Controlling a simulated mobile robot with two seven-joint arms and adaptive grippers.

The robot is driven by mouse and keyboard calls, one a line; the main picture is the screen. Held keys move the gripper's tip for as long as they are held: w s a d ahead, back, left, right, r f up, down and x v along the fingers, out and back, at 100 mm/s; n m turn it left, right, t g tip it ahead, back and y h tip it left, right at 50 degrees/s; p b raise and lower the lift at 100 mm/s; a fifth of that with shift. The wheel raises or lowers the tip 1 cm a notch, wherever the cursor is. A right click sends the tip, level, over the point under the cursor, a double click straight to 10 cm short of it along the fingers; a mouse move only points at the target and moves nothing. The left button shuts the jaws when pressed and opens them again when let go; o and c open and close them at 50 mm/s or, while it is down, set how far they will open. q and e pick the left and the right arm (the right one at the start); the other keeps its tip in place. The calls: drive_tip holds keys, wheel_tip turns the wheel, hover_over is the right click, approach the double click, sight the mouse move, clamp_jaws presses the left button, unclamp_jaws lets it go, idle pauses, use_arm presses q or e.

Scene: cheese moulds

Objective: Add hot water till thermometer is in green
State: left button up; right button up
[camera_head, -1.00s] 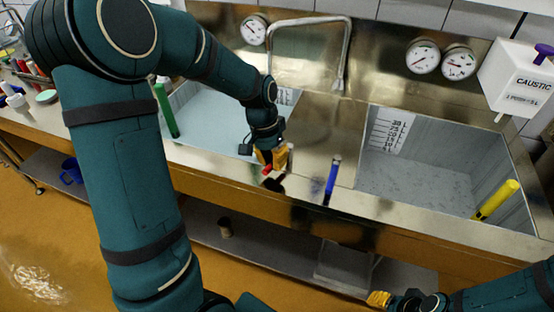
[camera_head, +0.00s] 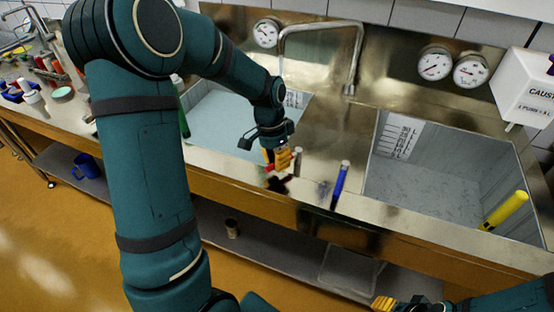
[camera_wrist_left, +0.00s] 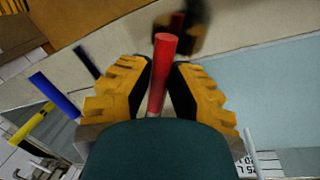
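My left gripper (camera_head: 280,160) is at the front rim of the left basin (camera_head: 215,135), with its yellow fingers closed around a red handle (camera_head: 269,167). In the left wrist view the red handle (camera_wrist_left: 163,65) stands between the black finger pads (camera_wrist_left: 165,80) and seems to touch both. The left basin has a smooth pale-blue surface inside. A round dial (camera_head: 266,33) hangs above it, and two more dials (camera_head: 435,62) (camera_head: 471,70) hang above the right basin (camera_head: 425,190). Their readings are too small to tell. My right gripper (camera_head: 383,302) is at the bottom edge, partly cut off.
A blue handle (camera_head: 340,182) and a yellow handle (camera_head: 504,210) stand to the right. A green handle (camera_head: 184,122) is mostly hidden behind my left arm. A metal pipe (camera_head: 320,27) arches over the left basin. A white caustic box (camera_head: 525,90) is at right.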

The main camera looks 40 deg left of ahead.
use_arm(q)
drive_tip(key=o, duration=0.4)
drive_tip(key=shift+f, duration=0.1)
drive_tip(key=shift+r, duration=0.2)
drive_tip(key=r, duration=0.3)
drive_tip(key=a+r, duration=0.1)
drive_tip(key=r, duration=0.3)
drive_tip(key=a+r, duration=0.1)
drive_tip(key=r, duration=0.3)
drive_tip(key=shift+w+a+r, duration=0.15)
drive_tip(key=shift+w+r, duration=0.1)
drive_tip(key=shift+w, duration=0.1)
